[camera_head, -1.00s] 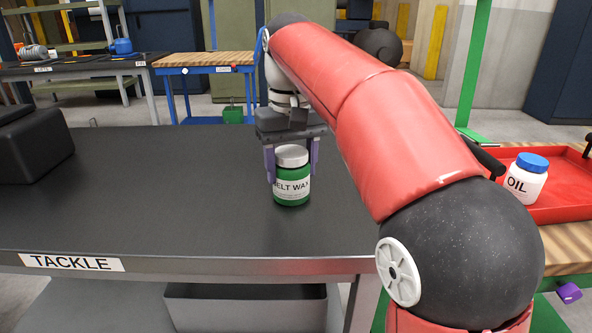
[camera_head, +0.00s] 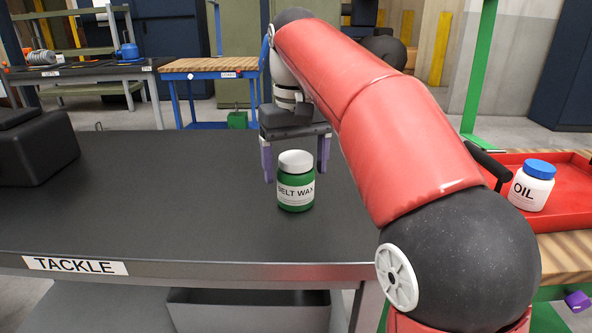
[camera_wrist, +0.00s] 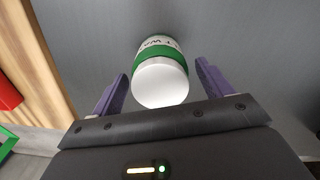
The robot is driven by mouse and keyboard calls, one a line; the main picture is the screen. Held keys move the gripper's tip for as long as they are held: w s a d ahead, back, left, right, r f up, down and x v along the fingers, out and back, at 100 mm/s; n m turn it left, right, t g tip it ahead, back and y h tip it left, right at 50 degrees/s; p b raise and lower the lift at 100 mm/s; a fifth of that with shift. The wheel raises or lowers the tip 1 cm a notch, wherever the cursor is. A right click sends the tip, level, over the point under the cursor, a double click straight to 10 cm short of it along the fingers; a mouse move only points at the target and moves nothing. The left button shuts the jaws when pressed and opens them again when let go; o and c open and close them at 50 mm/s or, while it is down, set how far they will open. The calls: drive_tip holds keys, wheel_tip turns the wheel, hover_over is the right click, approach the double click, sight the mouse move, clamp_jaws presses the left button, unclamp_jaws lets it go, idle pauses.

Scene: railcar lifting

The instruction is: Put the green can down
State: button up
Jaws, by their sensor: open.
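The green can (camera_head: 296,190), with a white lid and a BELT WAX label, stands upright on the dark TACKLE table (camera_head: 150,200). My gripper (camera_head: 297,168) is open and sits just behind the can, with its purple fingers apart. In the wrist view the can (camera_wrist: 158,72) lies ahead of the two purple fingers (camera_wrist: 162,85), its lid towards me. A gap shows between the can and each finger there.
A black block (camera_head: 35,150) sits at the table's left end. A white OIL jar (camera_head: 531,187) with a blue lid stands in a red tray (camera_head: 575,195) at right. The table left of the can is clear. Other benches stand behind.

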drive_tip(key=shift+o, duration=0.4)
wheel_tip(320, 180, up, 6)
drive_tip(key=shift+r+p, duration=0.1)
drive_tip(key=shift+p, duration=0.45)
drive_tip(key=n, duration=0.4)
drive_tip(key=shift+s+d+f+y, duration=0.1)
drive_tip(key=shift+d+f+y, duration=0.05)
drive_tip(key=shift+f+y, duration=0.2)
drive_tip(key=n, duration=0.2)
drive_tip(key=f+n, duration=0.1)
drive_tip(key=n, duration=0.1)
drive_tip(key=shift+d+t+y+b, duration=0.3)
drive_tip(key=shift+t+y, duration=0.05)
drive_tip(key=shift+t, duration=0.05)
drive_tip(key=shift+w+f+n, duration=0.15)
drive_tip(key=shift+w+n, duration=0.05)
drive_tip(key=shift+n, duration=0.2)
drive_tip(key=f, duration=0.2)
drive_tip(key=f+b, duration=0.1)
drive_tip(key=f, duration=0.2)
drive_tip(key=a+f+b, duration=0.1)
drive_tip(key=f, duration=0.1)
drive_tip(key=shift+a+f, duration=0.1)
drive_tip(key=shift+f, duration=0.1)
drive_tip(key=shift+c, duration=0.4)
drive_tip(key=c, duration=1.3)
